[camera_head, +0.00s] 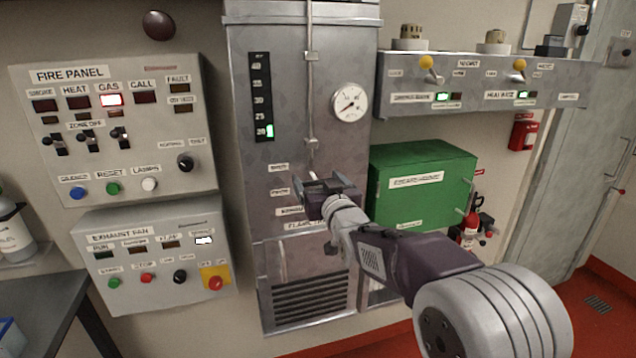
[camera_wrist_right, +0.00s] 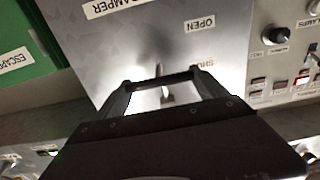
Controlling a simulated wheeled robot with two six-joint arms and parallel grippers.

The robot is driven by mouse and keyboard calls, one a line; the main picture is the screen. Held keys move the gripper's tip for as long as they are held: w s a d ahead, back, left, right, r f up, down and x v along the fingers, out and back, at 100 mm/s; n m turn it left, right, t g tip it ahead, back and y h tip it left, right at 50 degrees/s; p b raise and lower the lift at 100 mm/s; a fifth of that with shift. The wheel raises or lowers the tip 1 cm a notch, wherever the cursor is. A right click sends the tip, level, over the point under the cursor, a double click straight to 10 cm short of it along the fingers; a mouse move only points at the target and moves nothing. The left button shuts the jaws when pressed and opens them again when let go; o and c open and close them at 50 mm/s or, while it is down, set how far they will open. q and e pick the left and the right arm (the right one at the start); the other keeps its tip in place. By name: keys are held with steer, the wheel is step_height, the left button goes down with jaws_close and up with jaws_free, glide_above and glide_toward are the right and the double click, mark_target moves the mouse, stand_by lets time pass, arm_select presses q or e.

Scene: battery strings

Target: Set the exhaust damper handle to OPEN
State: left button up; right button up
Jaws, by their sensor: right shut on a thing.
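The exhaust damper handle is on the front of the tall grey metal duct (camera_head: 300,130), mostly hidden behind my right gripper (camera_head: 328,184) in the head view. In the right wrist view a light handle tip (camera_wrist_right: 165,95) shows between the fingers of the right gripper (camera_wrist_right: 163,82), which is shut on the handle. The OPEN label (camera_wrist_right: 200,24) and the SHUT label (camera_wrist_right: 194,61) are on the plate beside it and appear upside down. The handle's exact angle is hard to tell. My left gripper is not in view.
A fire panel (camera_head: 180,85) and an exhaust fan box (camera_head: 130,215) are on the wall to the left. A green cabinet (camera_head: 400,162) is close to the right of the duct. A grey switch box (camera_head: 490,110) is above it.

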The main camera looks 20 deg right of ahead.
arm_select(q)
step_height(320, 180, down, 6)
steer(key=b, duration=0.3)
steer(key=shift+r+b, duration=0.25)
steer(key=shift+b, duration=0.1)
arm_select(e)
step_height(320, 180, down, 6)
steer(key=shift+f, duration=0.15)
steer(key=o, duration=1.8)
steer(key=shift+o, duration=1)
steer(key=shift+w, duration=0.1)
arm_select(q)
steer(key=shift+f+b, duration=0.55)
steer(key=shift+b, duration=0.05)
arm_select(e)
steer(key=s, duration=0.9)
steer(key=shift+d, duration=0.15)
